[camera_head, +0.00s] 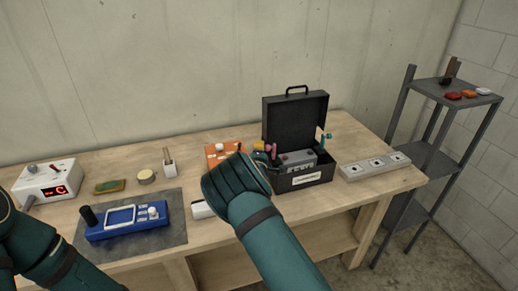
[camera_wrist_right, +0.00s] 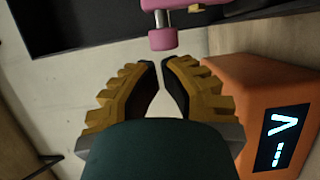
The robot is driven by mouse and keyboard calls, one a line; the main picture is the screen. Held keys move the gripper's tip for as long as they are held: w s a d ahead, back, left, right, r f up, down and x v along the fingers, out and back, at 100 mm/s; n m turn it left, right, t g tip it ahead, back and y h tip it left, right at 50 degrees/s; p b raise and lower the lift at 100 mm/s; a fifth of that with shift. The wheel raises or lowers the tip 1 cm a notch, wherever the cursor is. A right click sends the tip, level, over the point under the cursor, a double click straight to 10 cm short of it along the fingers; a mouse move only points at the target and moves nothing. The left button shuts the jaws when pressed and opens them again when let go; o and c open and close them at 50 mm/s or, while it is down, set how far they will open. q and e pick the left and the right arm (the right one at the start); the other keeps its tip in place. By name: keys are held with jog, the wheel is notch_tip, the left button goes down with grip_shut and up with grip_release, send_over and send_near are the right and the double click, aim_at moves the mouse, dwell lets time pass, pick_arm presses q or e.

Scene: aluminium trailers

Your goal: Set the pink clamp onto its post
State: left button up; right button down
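The pink clamp (camera_head: 271,147) is at the left side of the open black case (camera_head: 304,180), partly hidden by my right wrist. In the right wrist view, its pink bar and round knob (camera_wrist_right: 163,38) are just beyond my right fingertips. My right gripper (camera_wrist_right: 161,63) has a narrow gap between its tips, with nothing between them. I cannot tell whether the clamp is seated on its post. A teal clamp (camera_head: 325,138) is at the case's right side. A grey device (camera_head: 298,160) sits inside the case. My left arm is at the lower left; its gripper is out of frame.
An orange box (camera_head: 222,152) with a lit display stands close beside my right gripper. A grey socket strip (camera_head: 375,166) lies right of the case. A blue device (camera_head: 127,222) rests on a dark mat (camera_head: 174,237). A grey shelf (camera_head: 455,92) stands at the right.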

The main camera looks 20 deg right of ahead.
jog(key=shift+d+r+m+g+b, duration=0.4)
jog(key=shift+d+r+m+b, duration=0.1)
jog(key=shift+m, duration=0.4)
